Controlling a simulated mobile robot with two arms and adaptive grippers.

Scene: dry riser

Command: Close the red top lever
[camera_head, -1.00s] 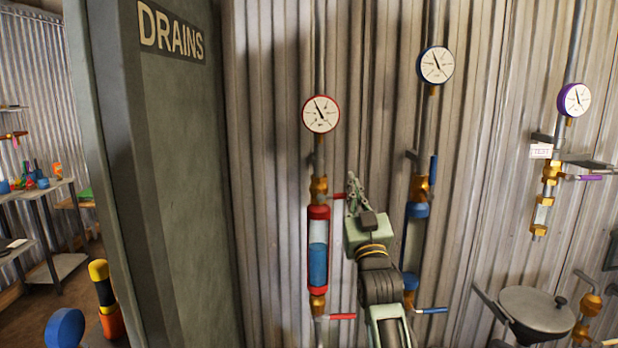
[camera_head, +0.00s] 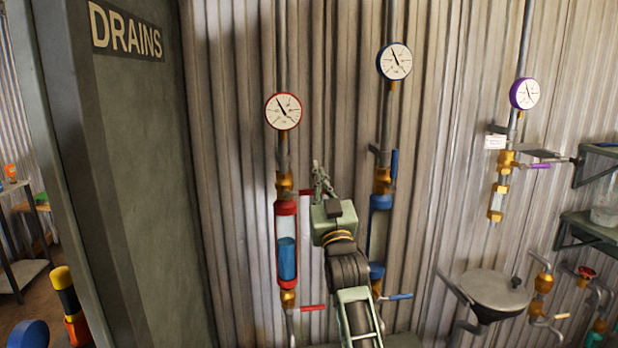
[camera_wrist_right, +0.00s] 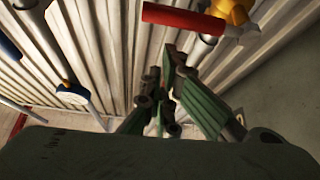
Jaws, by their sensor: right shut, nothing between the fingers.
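The red top lever (camera_head: 306,192) sticks out level to the right from the brass valve (camera_head: 284,184) at the top of the red-capped sight tube (camera_head: 287,245). My right gripper (camera_head: 321,178) is shut and empty, its tips just right of the lever's end and partly over it in the head view. In the right wrist view the red lever (camera_wrist_right: 183,18) crosses the top, with the brass valve (camera_wrist_right: 232,10) at its right. The fingers (camera_wrist_right: 168,85) are below the lever there; I cannot tell whether they touch it. My left gripper is not in view.
A red-rimmed gauge (camera_head: 283,111) is above the valve. A second red lever (camera_head: 313,308) is at the tube's bottom. To the right are a blue riser with an upright blue lever (camera_head: 394,163) and a purple lever (camera_head: 536,166). A grey cabinet (camera_head: 150,200) stands at left.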

